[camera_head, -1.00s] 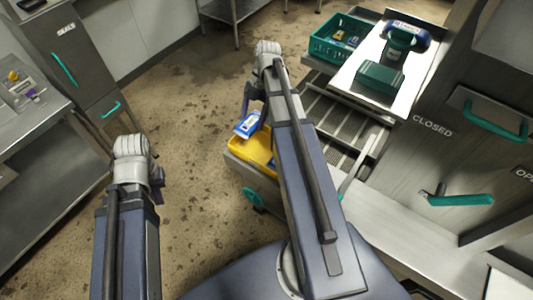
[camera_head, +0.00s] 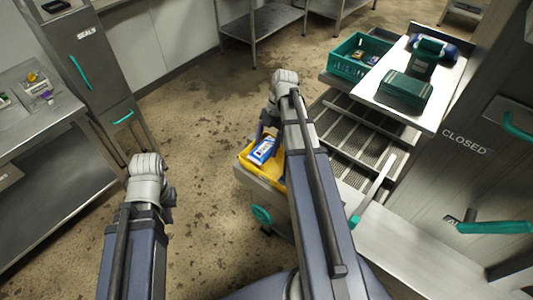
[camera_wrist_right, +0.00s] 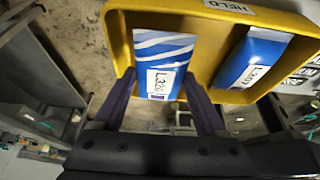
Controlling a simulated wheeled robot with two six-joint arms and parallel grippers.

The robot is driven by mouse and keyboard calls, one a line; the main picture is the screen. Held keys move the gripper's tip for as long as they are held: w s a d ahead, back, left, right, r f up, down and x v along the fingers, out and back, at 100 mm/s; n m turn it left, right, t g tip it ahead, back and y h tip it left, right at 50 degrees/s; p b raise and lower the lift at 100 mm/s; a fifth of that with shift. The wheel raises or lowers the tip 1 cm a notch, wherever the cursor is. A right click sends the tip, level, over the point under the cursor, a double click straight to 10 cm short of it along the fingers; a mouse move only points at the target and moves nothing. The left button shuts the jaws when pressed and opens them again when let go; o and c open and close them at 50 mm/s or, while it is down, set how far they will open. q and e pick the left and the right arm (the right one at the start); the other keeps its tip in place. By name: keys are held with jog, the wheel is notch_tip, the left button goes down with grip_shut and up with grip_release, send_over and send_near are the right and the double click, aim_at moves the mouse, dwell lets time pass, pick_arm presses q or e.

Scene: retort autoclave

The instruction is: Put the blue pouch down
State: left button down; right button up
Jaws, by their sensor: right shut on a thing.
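A blue and white pouch (camera_head: 263,151) with a white label is held in my right gripper (camera_head: 266,129). The right wrist view shows this pouch (camera_wrist_right: 163,65) between the two fingers of my right gripper (camera_wrist_right: 160,97). It hangs at the left part of a yellow tray (camera_head: 246,157), whose rim (camera_wrist_right: 118,45) surrounds its upper part. I cannot tell whether it touches the tray floor. A second blue pouch (camera_wrist_right: 257,60) lies in the tray's right part. My left gripper (camera_head: 170,206) is low at the left, mostly hidden behind its wrist, its jaws unclear.
The yellow tray carries a HELD label (camera_wrist_right: 228,5). A green crate (camera_head: 357,57) and a pale tabletop with a green box (camera_head: 405,90) stand behind, above slatted racks (camera_head: 357,135). A steel cabinet marked CLOSED (camera_head: 465,142) is at right. Open floor lies left of the tray.

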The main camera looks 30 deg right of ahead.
aim_at(268, 144)
notch_tip(268, 144, down, 4)
jog(key=b, duration=0.3)
jog(key=shift+r, duration=0.3)
jog(key=o, duration=1.1)
jog(key=shift+o, duration=0.3)
